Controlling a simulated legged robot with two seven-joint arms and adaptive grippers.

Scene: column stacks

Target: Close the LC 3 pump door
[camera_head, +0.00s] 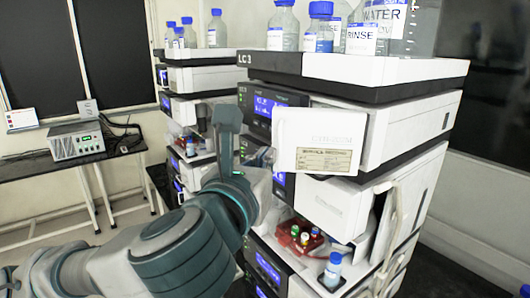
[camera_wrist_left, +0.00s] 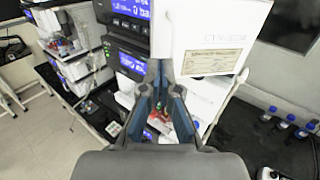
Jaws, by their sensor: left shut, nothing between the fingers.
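The LC 3 pump door (camera_head: 318,140) is a white panel with a yellowish label, standing open and sticking out from the front of the LC 3 stack. It also shows in the left wrist view (camera_wrist_left: 218,42), above and to the right of the fingers. My left gripper (camera_head: 228,117) is shut and empty, with its fingers pointing up to the left of the door, in front of the stack's dark display column. It also shows in the left wrist view (camera_wrist_left: 161,95). I see no contact between it and the door. My right gripper is in neither view.
Solvent bottles (camera_head: 320,25) stand in the tray (camera_head: 345,70) on top of the LC 3 stack. Below the door are an open compartment with a red vial rack (camera_head: 300,238) and a small bottle (camera_head: 333,270). Another stack (camera_head: 200,80) stands behind on the left.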

